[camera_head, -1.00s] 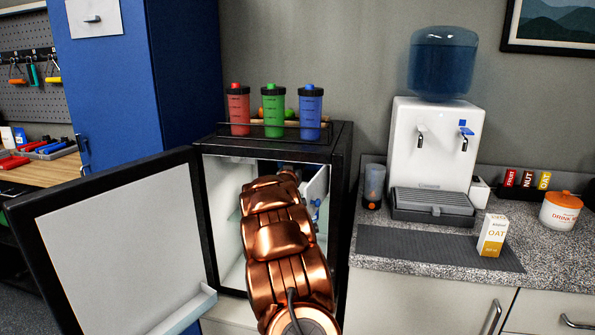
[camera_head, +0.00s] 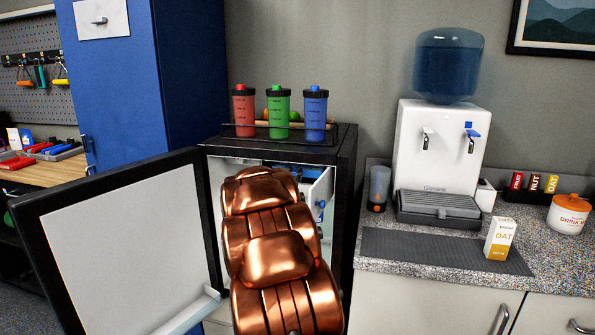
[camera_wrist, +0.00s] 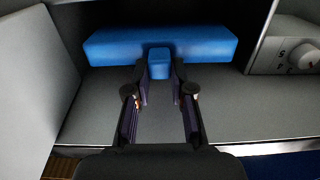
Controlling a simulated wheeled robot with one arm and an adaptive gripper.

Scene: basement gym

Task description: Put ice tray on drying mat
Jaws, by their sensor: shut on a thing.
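The ice tray (camera_wrist: 205,45) is a blue block-like tray with a front tab, inside the small freezer compartment (camera_wrist: 215,100). My gripper (camera_wrist: 160,72) is shut on the tab, one finger on each side. The tray looks level, close above or on the compartment floor; I cannot tell which. In the head view my copper arm reaches into the open fridge and hides the gripper and most of the compartment. The drying mat (camera_head: 420,247) is a dark grey ribbed mat on the counter to the right, in front of the water dispenser.
The fridge door (camera_head: 125,250) stands open on the left. The small freezer door (camera_head: 318,198) is open at the right of the opening. An oat carton (camera_head: 498,238) stands at the mat's right end; a cup (camera_head: 378,188) is behind its left end. The mat's middle is clear.

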